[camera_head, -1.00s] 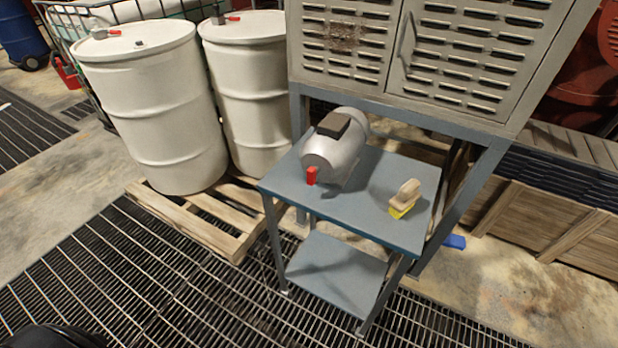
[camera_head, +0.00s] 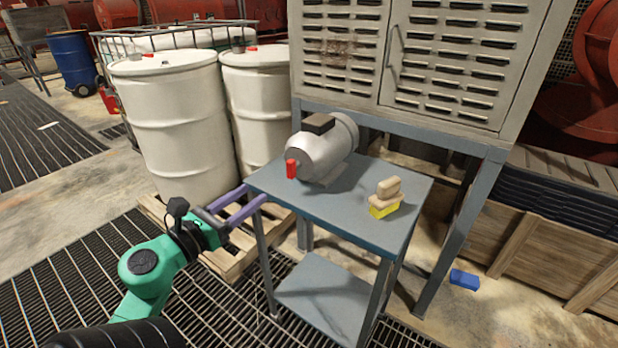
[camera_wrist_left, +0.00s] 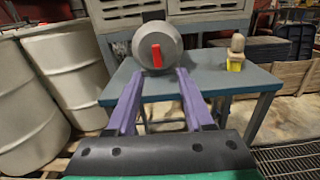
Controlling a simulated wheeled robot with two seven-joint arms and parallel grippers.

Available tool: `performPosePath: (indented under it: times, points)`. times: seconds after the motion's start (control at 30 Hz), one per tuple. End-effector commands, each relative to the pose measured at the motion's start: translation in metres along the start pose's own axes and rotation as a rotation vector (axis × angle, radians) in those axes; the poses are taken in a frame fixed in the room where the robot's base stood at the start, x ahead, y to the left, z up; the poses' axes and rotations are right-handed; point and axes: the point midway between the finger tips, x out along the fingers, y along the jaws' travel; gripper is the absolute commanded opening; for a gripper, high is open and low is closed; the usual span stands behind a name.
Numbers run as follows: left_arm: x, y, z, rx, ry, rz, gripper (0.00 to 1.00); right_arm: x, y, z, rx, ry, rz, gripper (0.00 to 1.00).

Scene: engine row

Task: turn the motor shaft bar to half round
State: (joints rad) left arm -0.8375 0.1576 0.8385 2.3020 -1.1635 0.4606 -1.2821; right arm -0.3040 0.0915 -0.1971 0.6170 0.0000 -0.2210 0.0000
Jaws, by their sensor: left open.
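The grey motor (camera_head: 322,150) lies on the blue-grey table (camera_head: 345,212), its round end facing me. The red shaft bar (camera_head: 291,169) is on that end and stands upright; in the left wrist view the bar (camera_wrist_left: 156,57) is near vertical, leaning slightly. My left gripper (camera_head: 255,195) is at the table's left front edge, short of the bar. Its purple fingers are apart with nothing between them. In the left wrist view the gripper (camera_wrist_left: 156,78) points at the motor, with the bar between the fingertip lines and beyond them. My right gripper is not in view.
White drums (camera_head: 178,122) stand on a pallet at the left. A grey louvred cabinet (camera_head: 440,70) rises behind the table. A blue block (camera_head: 464,279) lies on the floor at right.

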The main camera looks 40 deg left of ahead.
Motion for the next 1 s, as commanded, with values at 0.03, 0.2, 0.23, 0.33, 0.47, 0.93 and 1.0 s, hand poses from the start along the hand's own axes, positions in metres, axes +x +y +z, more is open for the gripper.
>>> performPosePath:
  times: [0.03, 0.2, 0.23, 0.33, 0.47, 0.93, 1.0]
  points:
    - [0.008, 0.000, 0.005, -0.003, -0.001, -0.004, 0.53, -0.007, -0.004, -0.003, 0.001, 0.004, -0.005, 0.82]
    - [0.050, 0.000, 0.008, -0.004, -0.004, -0.004, 0.53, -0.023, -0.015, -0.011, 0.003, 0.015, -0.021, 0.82]
    - [0.059, 0.000, 0.009, -0.003, -0.004, -0.004, 0.53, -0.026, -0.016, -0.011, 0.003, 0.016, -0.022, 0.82]
    - [0.086, 0.000, 0.008, -0.005, -0.004, -0.002, 0.53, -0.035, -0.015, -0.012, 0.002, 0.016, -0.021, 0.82]
    - [0.117, 0.001, 0.006, -0.007, -0.004, 0.000, 0.53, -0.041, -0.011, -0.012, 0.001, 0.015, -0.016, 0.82]
    - [0.139, 0.001, 0.001, -0.012, -0.002, 0.002, 0.37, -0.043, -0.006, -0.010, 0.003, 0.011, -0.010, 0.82]
    - [0.139, 0.001, 0.001, -0.012, -0.002, 0.002, 0.10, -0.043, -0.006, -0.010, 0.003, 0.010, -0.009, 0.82]
